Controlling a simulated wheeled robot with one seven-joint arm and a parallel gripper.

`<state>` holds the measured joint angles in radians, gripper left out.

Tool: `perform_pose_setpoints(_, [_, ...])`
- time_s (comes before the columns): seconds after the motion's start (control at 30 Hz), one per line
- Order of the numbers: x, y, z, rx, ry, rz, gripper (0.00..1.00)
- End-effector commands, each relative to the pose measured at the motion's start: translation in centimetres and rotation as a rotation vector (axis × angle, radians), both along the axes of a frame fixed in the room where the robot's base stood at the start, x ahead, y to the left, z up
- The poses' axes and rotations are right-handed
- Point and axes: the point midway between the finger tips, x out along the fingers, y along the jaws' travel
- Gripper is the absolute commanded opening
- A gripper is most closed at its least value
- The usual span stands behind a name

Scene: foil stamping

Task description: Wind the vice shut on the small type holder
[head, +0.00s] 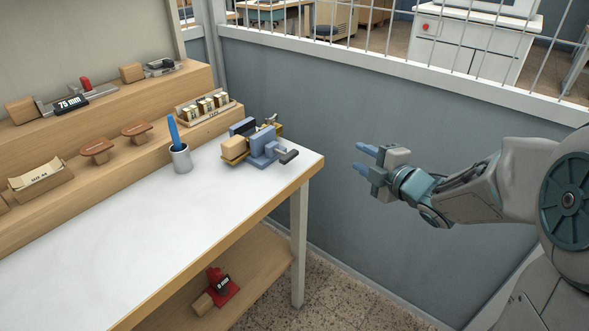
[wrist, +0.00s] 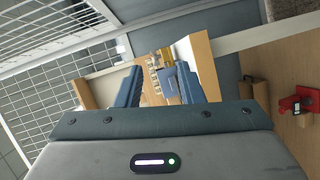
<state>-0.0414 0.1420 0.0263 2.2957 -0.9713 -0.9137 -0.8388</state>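The blue-grey vice (head: 266,151) stands on the white bench top near its right end. A dark-ended crank handle (head: 289,156) sticks out on its right side. A type holder with a tan wooden handle (head: 235,147) sits at the vice, seemingly between its jaws; how tightly cannot be told. My gripper (head: 363,158) is in the air off the bench's right end, clear of the vice. Its two blue fingers are apart with nothing between them. In the wrist view the vice (wrist: 170,84) shows beyond the open fingers (wrist: 158,84), partly hidden by one.
A grey cup (head: 181,159) with a blue stick stands left of the vice. A rack of brass type (head: 207,106) and wooden-handled tools sit on the stepped shelf behind. A red tool (head: 222,288) lies on the lower shelf. The space between gripper and bench is clear.

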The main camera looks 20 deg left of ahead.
Motion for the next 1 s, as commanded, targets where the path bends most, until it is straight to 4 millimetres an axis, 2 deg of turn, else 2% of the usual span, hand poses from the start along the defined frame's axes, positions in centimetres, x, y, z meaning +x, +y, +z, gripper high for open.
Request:
perform_pose_setpoints(0.03, [-0.4, 1.3, -2.1, 0.002, -0.041, 0.082, 0.35])
perform_pose_setpoints(0.1, [-1.3, 2.8, -3.0, 0.012, -0.105, 0.188, 0.35])
perform_pose_setpoints(0.23, [-2.8, 4.4, -4.0, 0.036, -0.187, 0.325, 0.35])
perform_pose_setpoints(0.4, [-3.6, 5.4, -4.2, 0.056, -0.230, 0.396, 0.35])
perform_pose_setpoints(0.57, [-3.0, 7.2, -4.1, 0.058, -0.235, 0.403, 0.35])
perform_pose_setpoints(1.0, [0.4, 15.4, -4.1, 0.058, -0.232, 0.401, 0.35])
